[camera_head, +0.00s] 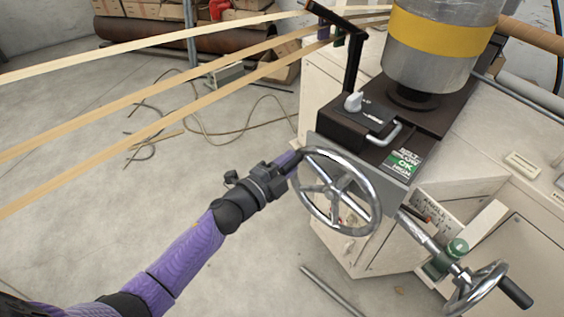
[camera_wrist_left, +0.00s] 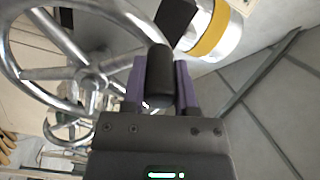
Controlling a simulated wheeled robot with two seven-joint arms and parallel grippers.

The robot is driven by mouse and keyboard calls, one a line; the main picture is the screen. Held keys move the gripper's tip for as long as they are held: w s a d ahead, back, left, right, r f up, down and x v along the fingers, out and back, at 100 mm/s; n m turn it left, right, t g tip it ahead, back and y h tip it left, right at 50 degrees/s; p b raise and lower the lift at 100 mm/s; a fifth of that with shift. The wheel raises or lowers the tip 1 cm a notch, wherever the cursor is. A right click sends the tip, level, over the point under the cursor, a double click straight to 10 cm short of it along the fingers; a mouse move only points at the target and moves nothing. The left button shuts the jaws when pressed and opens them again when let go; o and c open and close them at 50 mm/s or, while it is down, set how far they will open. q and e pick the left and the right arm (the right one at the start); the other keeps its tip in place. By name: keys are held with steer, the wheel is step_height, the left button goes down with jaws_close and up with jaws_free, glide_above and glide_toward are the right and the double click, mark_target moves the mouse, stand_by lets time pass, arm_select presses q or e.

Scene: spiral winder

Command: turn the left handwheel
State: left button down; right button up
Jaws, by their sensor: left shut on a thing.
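The left handwheel (camera_head: 334,192) is a shiny metal wheel with spokes, on the front of the machine. My left gripper (camera_head: 289,160) is at the upper left of its rim. In the left wrist view, the purple fingers of the gripper (camera_wrist_left: 160,85) are shut around a black handle (camera_wrist_left: 161,68), which stands beside the rim of the handwheel (camera_wrist_left: 88,78). In the head view the handle is hidden by the fingers. My right gripper is not in view.
A second, smaller handwheel (camera_head: 478,288) with a black handle sits lower right on a shaft. A metal cylinder with a yellow band (camera_head: 440,38) stands above the machine. Wooden strips (camera_head: 150,100) cross at left. Open concrete floor (camera_head: 80,220) lies at left; a rod (camera_head: 332,290) lies below the wheel.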

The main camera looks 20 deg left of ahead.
mark_target(316, 154)
arm_select(q)
steer(key=shift+s+d+r+m+p, duration=0.2)
steer(key=shift+d+r+m+p, duration=0.3)
steer(key=shift+r+m, duration=0.3)
steer(key=shift+s+d+r+m, duration=0.1)
steer(key=shift+d+r+m, duration=0.1)
steer(key=shift+d+m, duration=0.15)
steer(key=shift+s+d+r+m+p, duration=0.25)
steer(key=shift+d+r+m+p, duration=0.25)
steer(key=shift+m, duration=0.45)
steer(key=shift+s+d+r+m, duration=0.1)
steer(key=shift+s+d+m, duration=0.1)
steer(key=shift+d+m, duration=0.25)
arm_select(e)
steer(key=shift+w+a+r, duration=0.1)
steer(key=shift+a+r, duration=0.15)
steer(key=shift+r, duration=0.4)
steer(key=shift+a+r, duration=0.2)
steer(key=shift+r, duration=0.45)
arm_select(q)
steer(key=shift+c, duration=1.9)
jaws_free()
